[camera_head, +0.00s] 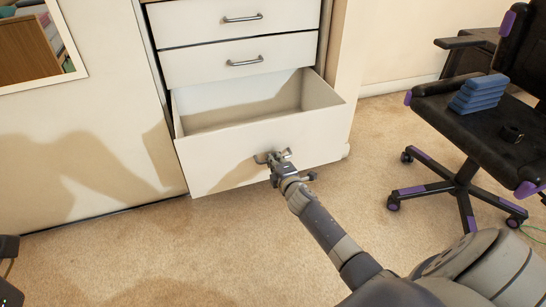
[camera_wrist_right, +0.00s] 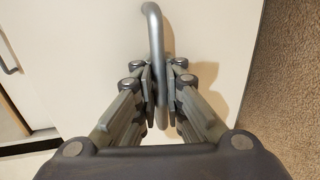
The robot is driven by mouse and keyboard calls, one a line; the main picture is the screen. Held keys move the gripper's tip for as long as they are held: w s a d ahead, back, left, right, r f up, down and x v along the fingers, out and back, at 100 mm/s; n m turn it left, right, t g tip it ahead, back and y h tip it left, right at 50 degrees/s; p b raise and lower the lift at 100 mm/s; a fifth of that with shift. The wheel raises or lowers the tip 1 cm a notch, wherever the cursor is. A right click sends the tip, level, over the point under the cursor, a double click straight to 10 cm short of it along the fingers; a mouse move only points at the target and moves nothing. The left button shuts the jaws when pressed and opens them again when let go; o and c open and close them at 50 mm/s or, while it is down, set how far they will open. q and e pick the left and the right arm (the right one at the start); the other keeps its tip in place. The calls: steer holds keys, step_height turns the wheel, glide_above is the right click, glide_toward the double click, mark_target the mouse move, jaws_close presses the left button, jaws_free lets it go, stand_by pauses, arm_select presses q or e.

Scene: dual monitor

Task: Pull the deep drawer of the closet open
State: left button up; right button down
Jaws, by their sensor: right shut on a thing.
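The deep drawer (camera_head: 225,156) of the white closet is pulled out, and its empty-looking inside shows in the head view. Its front also fills much of the right wrist view (camera_wrist_right: 220,45). My right gripper (camera_head: 272,158) is at the drawer's front and shut on its metal handle. In the right wrist view the handle (camera_wrist_right: 154,25) runs between the two fingers of the gripper (camera_wrist_right: 161,88). Two shallower drawers (camera_head: 190,62) above are closed, each with a metal handle.
A black and purple office chair (camera_head: 480,115) stands at the right, with a stack of blue folded items (camera_head: 478,95) on its seat. Carpet (camera_head: 120,245) in front of the closet is clear. A framed picture or mirror (camera_head: 35,45) is at the upper left.

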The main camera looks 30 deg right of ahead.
steer(key=c, duration=1.7)
jaws_free()
steer(key=shift+s, duration=0.1)
steer(key=v, duration=1.1)
steer(key=shift+s, duration=0.35)
steer(key=shift+a+r, duration=0.15)
steer(key=shift+r, duration=0.05)
